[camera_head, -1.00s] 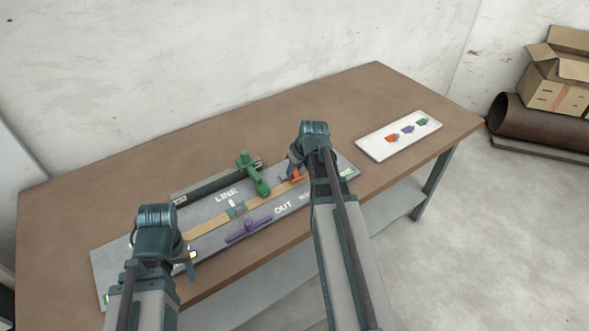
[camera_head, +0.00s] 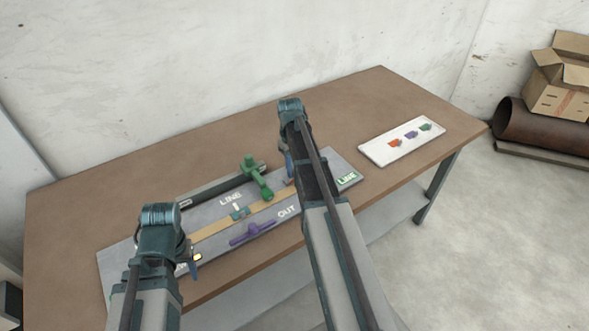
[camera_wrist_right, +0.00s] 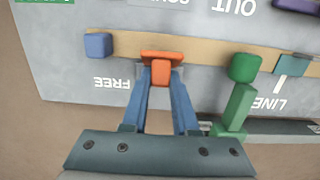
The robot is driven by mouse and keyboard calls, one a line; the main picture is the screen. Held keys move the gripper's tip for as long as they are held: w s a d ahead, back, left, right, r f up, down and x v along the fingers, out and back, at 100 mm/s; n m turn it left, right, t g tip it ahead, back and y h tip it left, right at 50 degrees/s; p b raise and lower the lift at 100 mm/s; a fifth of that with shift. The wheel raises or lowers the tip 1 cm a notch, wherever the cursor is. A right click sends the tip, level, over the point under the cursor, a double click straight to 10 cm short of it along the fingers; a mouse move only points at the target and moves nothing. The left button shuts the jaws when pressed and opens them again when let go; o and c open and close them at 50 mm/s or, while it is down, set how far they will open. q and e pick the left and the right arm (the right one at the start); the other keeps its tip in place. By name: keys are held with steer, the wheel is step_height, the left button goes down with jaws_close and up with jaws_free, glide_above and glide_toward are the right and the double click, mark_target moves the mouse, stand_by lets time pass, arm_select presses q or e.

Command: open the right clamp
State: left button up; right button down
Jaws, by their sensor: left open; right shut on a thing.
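The orange clamp (camera_wrist_right: 162,70) shows in the right wrist view, on the tan strip (camera_wrist_right: 205,53). Its handle is between the blue fingers of my right gripper (camera_wrist_right: 161,80), which is shut on it. The handle points to the side of the board lettered FREE. My left gripper (camera_head: 192,264) is open at the board's left front, beside a small yellow-white piece (camera_head: 197,257).
A green lever (camera_head: 257,180) stands just left of my right gripper. A purple lever (camera_head: 253,232) lies in front of the strip near OUT. A blue block (camera_wrist_right: 97,45) sits on the strip.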

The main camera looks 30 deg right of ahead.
steer(key=c, duration=0.7)
jaws_free()
arm_select(q)
step_height(320, 180, up, 14)
steer(key=p, duration=1.3)
steer(key=shift+p, duration=0.4)
arm_select(e)
steer(key=r, duration=0.4)
steer(key=w+r, duration=0.1)
steer(key=r, duration=0.8)
steer(key=shift+w+r, duration=0.15)
steer(key=shift+r, duration=0.25)
arm_select(q)
steer(key=shift+f, duration=0.15)
arm_select(e)
steer(key=shift+a, duration=0.15)
